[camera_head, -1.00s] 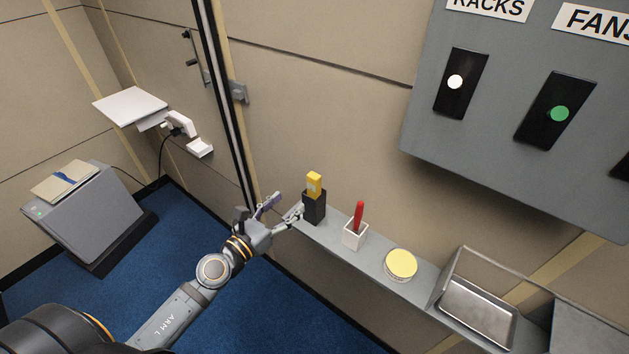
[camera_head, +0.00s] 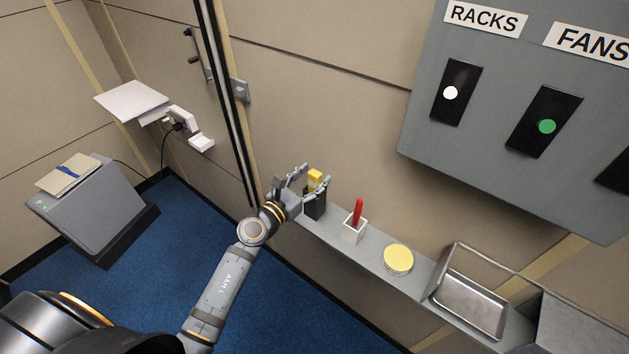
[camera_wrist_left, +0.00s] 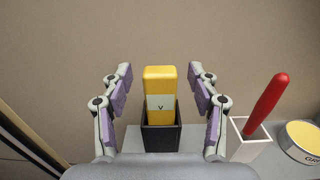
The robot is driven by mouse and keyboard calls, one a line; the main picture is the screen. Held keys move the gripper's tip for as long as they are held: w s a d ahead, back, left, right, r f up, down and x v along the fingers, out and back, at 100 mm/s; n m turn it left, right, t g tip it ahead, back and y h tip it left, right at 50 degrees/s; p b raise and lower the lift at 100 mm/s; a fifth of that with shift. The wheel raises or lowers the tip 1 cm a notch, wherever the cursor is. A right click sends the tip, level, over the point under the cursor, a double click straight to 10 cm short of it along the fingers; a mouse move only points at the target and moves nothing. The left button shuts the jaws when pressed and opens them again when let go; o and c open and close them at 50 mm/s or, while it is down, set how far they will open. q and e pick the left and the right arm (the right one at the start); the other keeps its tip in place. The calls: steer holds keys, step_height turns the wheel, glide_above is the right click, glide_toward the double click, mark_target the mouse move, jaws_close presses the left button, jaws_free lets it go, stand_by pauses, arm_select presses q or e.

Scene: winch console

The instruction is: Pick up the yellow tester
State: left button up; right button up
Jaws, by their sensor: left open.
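The yellow tester (camera_head: 315,177) stands upright in a black holder (camera_head: 315,206) at the left end of a narrow grey shelf. In the left wrist view the tester (camera_wrist_left: 159,88) has a pale label with a "V", and its lower part is hidden inside the black holder (camera_wrist_left: 161,136). My left gripper (camera_head: 300,182) is open at the tester. In the left wrist view its two fingers (camera_wrist_left: 160,92) stand on either side of the tester, with a gap on each side. My right gripper is not in view.
A red-handled tool (camera_head: 358,212) stands in a white holder (camera_head: 353,233) just right of the tester. Further along the shelf (camera_head: 372,262) are a round yellow-topped tin (camera_head: 398,258) and a metal tray (camera_head: 470,305). A grey switch panel (camera_head: 425,140) hangs above.

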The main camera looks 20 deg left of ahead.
arm_select(q)
steer(key=shift+w+d+f, duration=0.1)
steer(key=shift+w+d, duration=0.15)
steer(key=shift+w, duration=0.45)
steer(key=shift+s, duration=0.15)
steer(key=shift+c, duration=0.3)
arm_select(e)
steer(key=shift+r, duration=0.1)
arm_select(q)
steer(key=shift+a, duration=0.1)
steer(key=c, duration=1.2)
jaws_close()
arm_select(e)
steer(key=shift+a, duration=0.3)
